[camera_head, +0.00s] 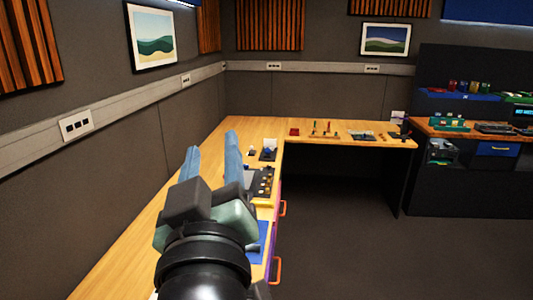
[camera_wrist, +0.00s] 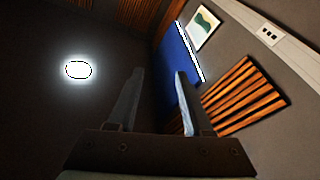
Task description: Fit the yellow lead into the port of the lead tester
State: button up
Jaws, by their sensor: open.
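My gripper (camera_head: 210,158) is in the lower middle of the head view, raised over the left wooden bench. Its two blue-grey fingers are apart, with nothing between them. In the wrist view, my gripper (camera_wrist: 157,95) also shows open and empty, facing the ceiling and upper wall. I cannot make out the yellow lead or the lead tester in either view. Small items on the benches are too small to identify, and my arm hides part of the near bench.
An L-shaped wooden bench (camera_head: 130,245) runs along the left wall and across the back. A dark panel with several knobs (camera_head: 264,182) lies right of my gripper. Small tools (camera_head: 325,130) lie on the back stretch. A cluttered workstation (camera_head: 470,125) stands right. The floor (camera_head: 350,240) is clear.

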jog(key=s+d+r+m+t+h, duration=0.1)
jog(key=s+d+r+m+t, duration=0.2)
jog(key=r, duration=0.5)
jog(key=s+d+r+m+t+h, duration=0.2)
jog(key=s+d+r+m+t, duration=0.1)
jog(key=s+r, duration=0.3)
notch_tip(320, 180, up, 2)
jog(key=shift+s+d+m+t, duration=0.3)
jog(key=shift+s+d+t, duration=0.15)
jog(key=shift+d, duration=0.4)
jog(key=shift+w+a, duration=0.1)
